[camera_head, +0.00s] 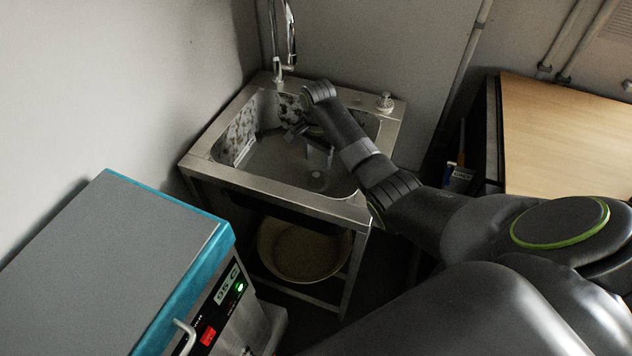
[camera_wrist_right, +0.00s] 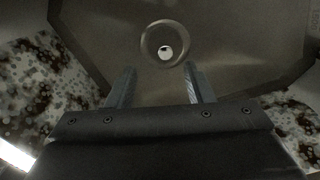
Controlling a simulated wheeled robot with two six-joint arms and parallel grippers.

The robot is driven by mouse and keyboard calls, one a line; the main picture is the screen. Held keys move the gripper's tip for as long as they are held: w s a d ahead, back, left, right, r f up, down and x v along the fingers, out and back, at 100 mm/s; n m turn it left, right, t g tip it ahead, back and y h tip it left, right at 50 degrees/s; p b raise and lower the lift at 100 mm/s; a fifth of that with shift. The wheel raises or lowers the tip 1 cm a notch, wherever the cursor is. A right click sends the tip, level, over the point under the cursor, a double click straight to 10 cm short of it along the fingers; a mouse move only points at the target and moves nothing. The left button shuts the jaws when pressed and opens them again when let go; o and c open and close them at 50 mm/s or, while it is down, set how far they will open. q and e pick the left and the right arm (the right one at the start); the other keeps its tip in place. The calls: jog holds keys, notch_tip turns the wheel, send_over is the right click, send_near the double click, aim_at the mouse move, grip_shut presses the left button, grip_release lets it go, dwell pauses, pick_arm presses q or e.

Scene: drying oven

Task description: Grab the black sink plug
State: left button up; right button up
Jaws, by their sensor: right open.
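I cannot make out a black plug clearly in either view. The steel sink (camera_head: 225,170) stands against the back wall, and its basin holds a round drain (camera_head: 317,181). In the right wrist view the drain (camera_wrist_right: 164,44) is a dull ring with a bright spot in the middle, just beyond the fingertips. My right gripper (camera_head: 319,158) reaches down into the basin above the drain. It is open and empty; its two fingers (camera_wrist_right: 160,78) stand apart in the wrist view. My left gripper is not in view.
A faucet (camera_head: 281,65) rises at the sink's back left corner. A small pale round item (camera_head: 385,102) sits on the back right rim. A bowl (camera_head: 303,250) is under the sink. A teal-edged oven (camera_head: 120,260) stands front left, a wooden table (camera_head: 570,140) right.

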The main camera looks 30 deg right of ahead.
aim_at(316, 174)
jog(key=shift+w+f+b, duration=0.2)
jog(key=shift+f+b, duration=0.15)
jog(key=shift+f, duration=1.6)
jog(key=shift+w+f+b, duration=0.2)
jog(key=shift+f+b, duration=0.15)
jog(key=shift+f, duration=1.6)
grip_shut()
